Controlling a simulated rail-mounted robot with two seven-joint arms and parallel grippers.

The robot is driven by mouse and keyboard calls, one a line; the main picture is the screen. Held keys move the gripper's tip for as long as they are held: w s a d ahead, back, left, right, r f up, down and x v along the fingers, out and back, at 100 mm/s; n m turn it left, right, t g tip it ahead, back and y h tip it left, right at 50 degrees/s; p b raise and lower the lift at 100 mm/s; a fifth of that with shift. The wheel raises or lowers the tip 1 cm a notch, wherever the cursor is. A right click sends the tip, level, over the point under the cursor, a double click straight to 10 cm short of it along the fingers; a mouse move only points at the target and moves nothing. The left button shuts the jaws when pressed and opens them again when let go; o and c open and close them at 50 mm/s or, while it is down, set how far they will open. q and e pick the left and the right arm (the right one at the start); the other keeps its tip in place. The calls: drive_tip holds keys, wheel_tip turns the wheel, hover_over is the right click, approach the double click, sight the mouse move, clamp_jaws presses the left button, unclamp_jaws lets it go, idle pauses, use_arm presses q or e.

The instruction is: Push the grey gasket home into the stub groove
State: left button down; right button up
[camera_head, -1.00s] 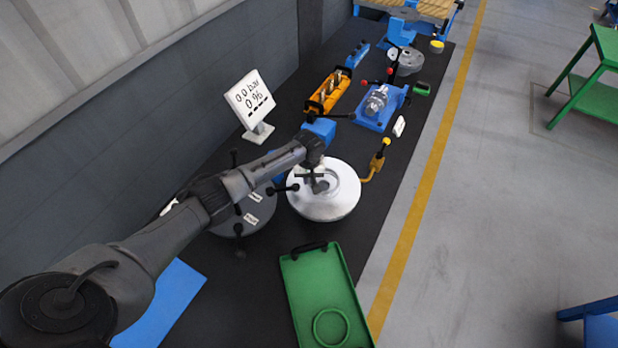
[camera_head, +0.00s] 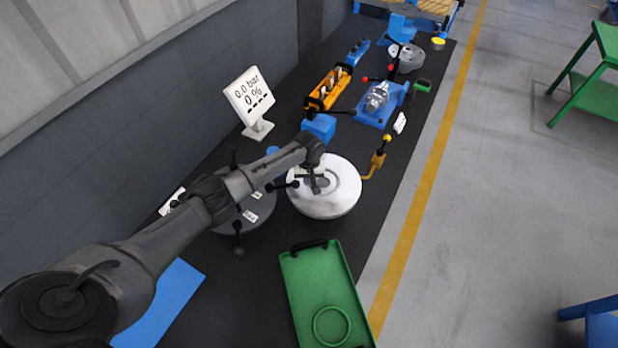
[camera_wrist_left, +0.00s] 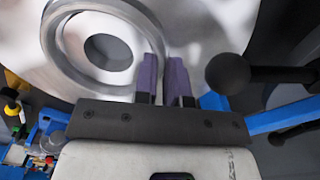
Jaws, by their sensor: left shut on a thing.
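The pale round flanged shell (camera_head: 322,207) stands on the dark bench, with the stub opening in its top. In the left wrist view the grey gasket (camera_wrist_left: 57,58) shows as a ring around the dark stub hole (camera_wrist_left: 108,50). My left gripper (camera_head: 315,186) is over the stub, its two purple-grey fingers (camera_wrist_left: 162,80) close together at the ring's near right edge. It is shut on the gasket's rim. Whether the gasket sits in the groove or just above it cannot be told. My right gripper is not in view.
A black-handled clamp (camera_wrist_left: 265,75) is close to the fingers' right. A green tray (camera_head: 300,290) with a green ring (camera_head: 331,326) stands in front. A yellow-handled tool (camera_head: 378,160) is right of the shell. A display (camera_head: 249,95) reads 0.0 bar, 0 %.

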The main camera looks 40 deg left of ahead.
use_arm(q)
drive_tip(key=shift+f, duration=0.15)
drive_tip(key=c, duration=1.1)
unclamp_jaws()
drive_tip(key=shift+r, duration=0.6)
wheel_tip(320, 180, up, 13)
drive_tip(key=p, duration=0.1)
drive_tip(key=shift+f, duration=0.1)
